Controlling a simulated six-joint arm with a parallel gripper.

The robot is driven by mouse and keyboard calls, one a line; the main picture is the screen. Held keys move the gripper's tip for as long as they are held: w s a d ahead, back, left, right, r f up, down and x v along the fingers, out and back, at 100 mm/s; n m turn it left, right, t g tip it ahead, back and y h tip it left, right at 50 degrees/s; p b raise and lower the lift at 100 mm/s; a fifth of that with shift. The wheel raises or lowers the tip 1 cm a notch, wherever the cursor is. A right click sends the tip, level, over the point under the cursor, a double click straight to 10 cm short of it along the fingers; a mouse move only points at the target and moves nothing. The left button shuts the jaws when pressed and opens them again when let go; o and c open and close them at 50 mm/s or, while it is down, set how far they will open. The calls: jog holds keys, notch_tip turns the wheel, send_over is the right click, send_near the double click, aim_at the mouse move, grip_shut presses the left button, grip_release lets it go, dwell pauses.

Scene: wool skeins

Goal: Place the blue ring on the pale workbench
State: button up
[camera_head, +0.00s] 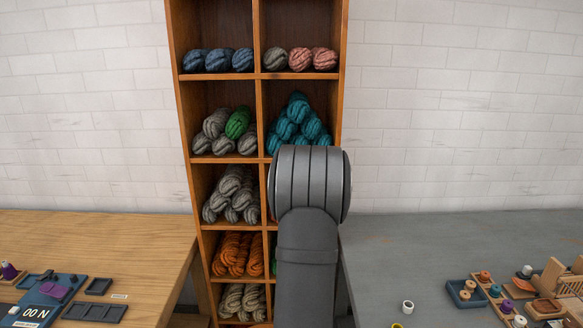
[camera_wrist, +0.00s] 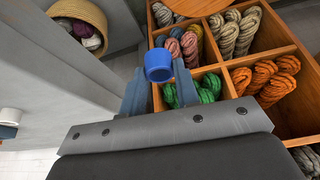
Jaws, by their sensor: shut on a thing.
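The blue ring (camera_wrist: 158,72) shows in the wrist view, held between the two fingertips of my gripper (camera_wrist: 158,80). My gripper is shut on it, in front of the shelf's lower compartments and clear of the skeins. In the head view my own arm hides the gripper and ring. A pale wooden workbench (camera_head: 120,235) stands at the left in the head view, with bare wood along its back and right side. The workbench at the right (camera_head: 400,250) is grey.
A wooden shelf (camera_head: 258,110) with wool skeins stands between the benches. A blue board (camera_head: 45,295) and dark trays (camera_head: 94,312) occupy the left bench's front. Spools and small holders crowd the grey bench's right front; a white ring (camera_head: 408,307) lies there. A basket (camera_wrist: 88,18) shows in the wrist view.

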jog(key=shift+n, duration=0.4)
jog(key=a, duration=0.3)
jog(key=s+a+f, duration=0.1)
jog(key=a, duration=0.1)
jog(key=shift+w, duration=0.1)
jog(key=w+a+r+n+y, duration=0.1)
jog(key=w+a+r+n, duration=0.15)
jog(key=a, duration=0.85)
jog(key=w+a+r+n+y, duration=0.1)
jog(key=a+r+n, duration=0.15)
jog(key=a, duration=0.85)
jog(key=w+a+r+n+y, duration=0.1)
jog(key=a+r, duration=0.2)
jog(key=a, duration=0.8)
jog(key=s+a+r+n+g, duration=0.1)
jog(key=s+a+r, duration=0.15)
jog(key=a, duration=0.55)
jog(key=s+a+r+n, duration=0.2)
jog(key=s+a, duration=0.2)
jog(key=a, duration=0.5)
send_near(83, 327)
jog(key=shift+w+a+f+y, duration=0.1)
jog(key=shift+w+f+y, duration=0.1)
jog(key=shift+w, duration=0.25)
jog(key=shift+w+a+f+y, duration=0.1)
jog(key=shift+w+f, duration=0.1)
jog(key=shift+w, duration=0.3)
jog(key=shift+s+a+f, duration=0.1)
jog(key=shift+a+f, duration=0.15)
jog(key=shift+f, duration=1.9)
